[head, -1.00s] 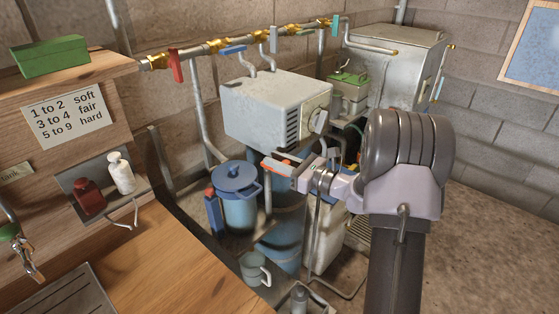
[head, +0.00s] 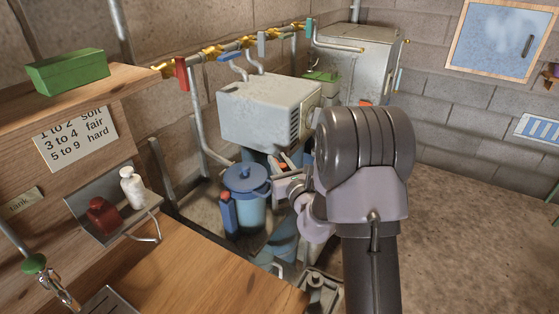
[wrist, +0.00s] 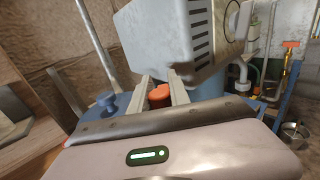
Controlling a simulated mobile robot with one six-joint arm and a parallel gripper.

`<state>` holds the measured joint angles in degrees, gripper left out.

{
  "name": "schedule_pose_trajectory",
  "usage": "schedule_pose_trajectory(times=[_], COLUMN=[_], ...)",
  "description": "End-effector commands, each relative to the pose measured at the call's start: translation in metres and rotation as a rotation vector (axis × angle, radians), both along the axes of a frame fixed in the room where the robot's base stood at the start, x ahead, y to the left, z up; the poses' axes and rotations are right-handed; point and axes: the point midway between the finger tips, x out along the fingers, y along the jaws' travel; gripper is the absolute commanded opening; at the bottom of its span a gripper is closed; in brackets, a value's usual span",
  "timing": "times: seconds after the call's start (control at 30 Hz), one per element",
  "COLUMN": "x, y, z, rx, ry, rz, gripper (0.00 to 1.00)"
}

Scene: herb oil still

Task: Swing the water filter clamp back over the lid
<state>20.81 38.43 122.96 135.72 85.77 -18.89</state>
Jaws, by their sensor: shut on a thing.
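The water filter is a blue canister (head: 250,212) with a blue knobbed lid (head: 246,177), standing beside the wooden bench. The lid also shows at the left in the wrist view (wrist: 104,108). My gripper (head: 282,168) is just right of the lid, partly hidden by my arm. In the wrist view its two fingers (wrist: 160,90) are shut on an orange-red grip (wrist: 159,96), which seems to be the clamp's. The rest of the clamp is hidden. An upright blue bar with a red top (head: 227,208) stands at the canister's left side.
A grey box unit (head: 262,108) hangs close behind and above my gripper. A pipe with coloured valves (head: 240,46) runs along the wall. The wooden bench (head: 200,265) lies in front at left. The floor at right (head: 470,215) is clear.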

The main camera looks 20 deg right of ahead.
Motion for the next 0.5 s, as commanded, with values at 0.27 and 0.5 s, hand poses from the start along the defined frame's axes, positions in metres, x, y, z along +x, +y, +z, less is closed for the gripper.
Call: schedule_pose_trajectory(times=[0.27,0.5], x=[0.0009,0.0012], y=[0.0009,0.0001], z=[0.0019,0.0021], rx=[0.0,0.001], ry=[-0.003,-0.006], rz=[-0.099,-0.128], gripper=[0.0,0.0])
